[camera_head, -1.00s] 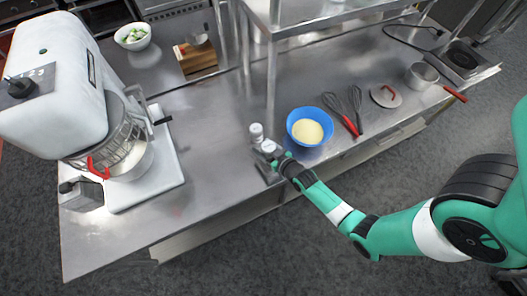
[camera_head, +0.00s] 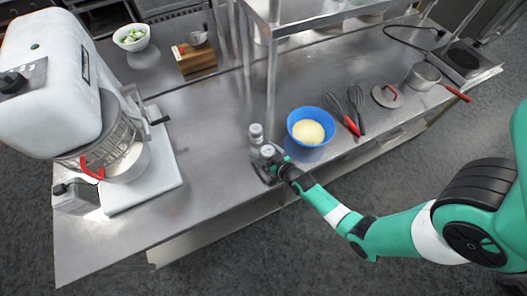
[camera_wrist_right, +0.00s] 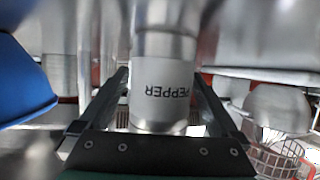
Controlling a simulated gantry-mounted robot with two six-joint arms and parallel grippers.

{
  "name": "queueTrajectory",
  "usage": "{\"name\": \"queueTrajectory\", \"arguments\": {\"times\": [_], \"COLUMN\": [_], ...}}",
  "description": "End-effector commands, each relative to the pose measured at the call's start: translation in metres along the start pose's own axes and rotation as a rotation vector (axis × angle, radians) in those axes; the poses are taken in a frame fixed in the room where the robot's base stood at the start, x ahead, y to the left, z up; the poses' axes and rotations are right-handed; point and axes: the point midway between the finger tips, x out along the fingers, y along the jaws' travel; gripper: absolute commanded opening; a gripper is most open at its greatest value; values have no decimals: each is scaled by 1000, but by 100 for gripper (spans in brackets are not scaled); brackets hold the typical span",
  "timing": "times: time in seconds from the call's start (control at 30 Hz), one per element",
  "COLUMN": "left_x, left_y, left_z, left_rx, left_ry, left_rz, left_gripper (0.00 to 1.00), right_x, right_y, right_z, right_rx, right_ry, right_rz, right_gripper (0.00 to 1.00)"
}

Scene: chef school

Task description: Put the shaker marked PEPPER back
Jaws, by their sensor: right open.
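The PEPPER shaker (camera_wrist_right: 165,92), with a metal body and a white label, is between the fingers of my right gripper (camera_wrist_right: 160,80) in the right wrist view; its lettering appears upside down there. The gripper is open, one finger on each side of the shaker. In the head view this shaker (camera_head: 268,151) looks upright at the counter's front, with my right gripper (camera_head: 272,170) around its lower part. Its base is hidden. A second, similar shaker (camera_head: 256,132) stands just behind it; its label is not readable. My left gripper is not in view.
A blue bowl (camera_head: 292,128) with pale yellow contents is close to the right of the shakers. Whisks (camera_head: 357,100), a lid (camera_head: 387,97) and a pan (camera_head: 422,75) lie farther right. A shelf post (camera_head: 271,80) rises behind. The counter (camera_head: 205,150) is clear to the left, up to the mixer (camera_head: 55,85).

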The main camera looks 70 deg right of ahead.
Motion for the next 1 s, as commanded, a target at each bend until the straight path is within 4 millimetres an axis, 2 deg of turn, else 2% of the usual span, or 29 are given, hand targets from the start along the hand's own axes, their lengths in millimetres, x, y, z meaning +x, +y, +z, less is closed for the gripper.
{"name": "queueTrajectory", "arguments": {"times": [0.17,0.27,0.5,0.63,0.8,1.0], "left_x": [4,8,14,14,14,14], "left_y": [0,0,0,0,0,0], "left_z": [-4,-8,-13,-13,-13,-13], "left_rx": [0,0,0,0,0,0], "left_ry": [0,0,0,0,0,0], "left_rz": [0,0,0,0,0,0], "left_gripper": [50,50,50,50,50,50], "right_x": [-8,-26,-85,-108,-121,-121], "right_y": [0,0,0,0,0,0], "right_z": [-3,-3,-2,-2,-2,-2], "right_rx": [0,0,-1,1,-1,0], "right_ry": [-1,-3,-2,-1,0,0], "right_rz": [0,0,1,1,0,0], "right_gripper": [98,98,98,98,98,98]}}
